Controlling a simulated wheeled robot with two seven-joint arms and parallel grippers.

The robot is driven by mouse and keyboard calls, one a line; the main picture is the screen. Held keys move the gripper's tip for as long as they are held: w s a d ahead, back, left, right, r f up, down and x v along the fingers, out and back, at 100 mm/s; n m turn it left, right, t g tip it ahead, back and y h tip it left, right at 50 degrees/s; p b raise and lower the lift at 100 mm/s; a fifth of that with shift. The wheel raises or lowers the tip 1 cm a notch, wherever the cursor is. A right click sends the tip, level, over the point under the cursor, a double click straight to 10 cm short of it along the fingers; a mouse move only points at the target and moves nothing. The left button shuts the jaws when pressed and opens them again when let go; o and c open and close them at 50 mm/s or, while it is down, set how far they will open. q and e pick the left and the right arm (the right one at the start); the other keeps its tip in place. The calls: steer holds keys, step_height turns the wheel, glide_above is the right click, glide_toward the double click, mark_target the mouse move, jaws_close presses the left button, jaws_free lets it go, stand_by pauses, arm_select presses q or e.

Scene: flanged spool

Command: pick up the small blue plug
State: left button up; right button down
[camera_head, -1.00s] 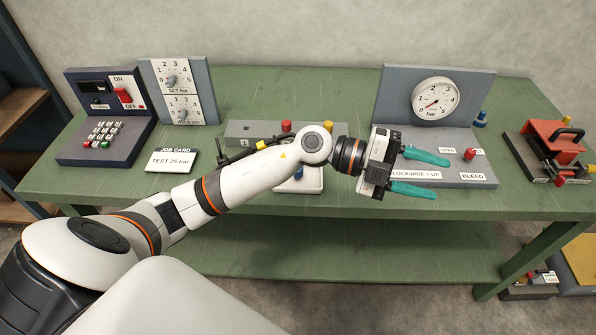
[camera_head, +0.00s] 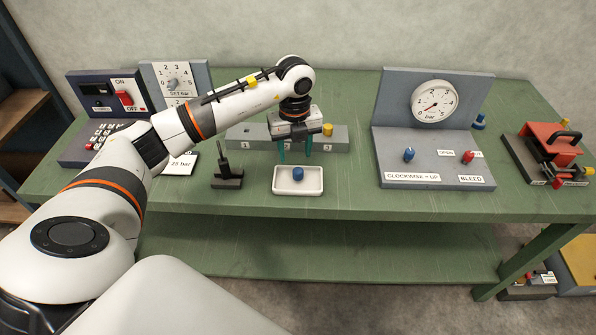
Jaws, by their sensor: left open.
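A small blue plug (camera_head: 297,174) stands in a shallow white tray (camera_head: 284,190) near the front of the green bench. My left gripper (camera_head: 295,153) points down with its two teal fingers apart and empty. In the picture its fingertips are just above and behind the plug, apart from it. The gripper covers part of a grey block (camera_head: 246,137) behind the tray, which carries a yellow plug (camera_head: 328,129). My right gripper is not in view.
A black stand with an upright pin (camera_head: 226,180) is left of the tray. At right is a grey gauge panel (camera_head: 430,172) with blue and red knobs, then a red clamp device (camera_head: 551,145). A keypad box (camera_head: 100,92) and dial panel (camera_head: 178,78) stand at left.

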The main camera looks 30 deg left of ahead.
mark_target(298, 170)
arm_select(q)
steer(key=shift+f, duration=0.8)
steer(key=f+p, duration=0.1)
steer(key=f, duration=0.1)
steer(key=f+p, duration=0.1)
steer(key=f, duration=0.1)
steer(key=shift+w+d, duration=0.2)
steer(key=shift+w, duration=0.2)
steer(key=shift+f, duration=0.7)
steer(key=c, duration=1.1)
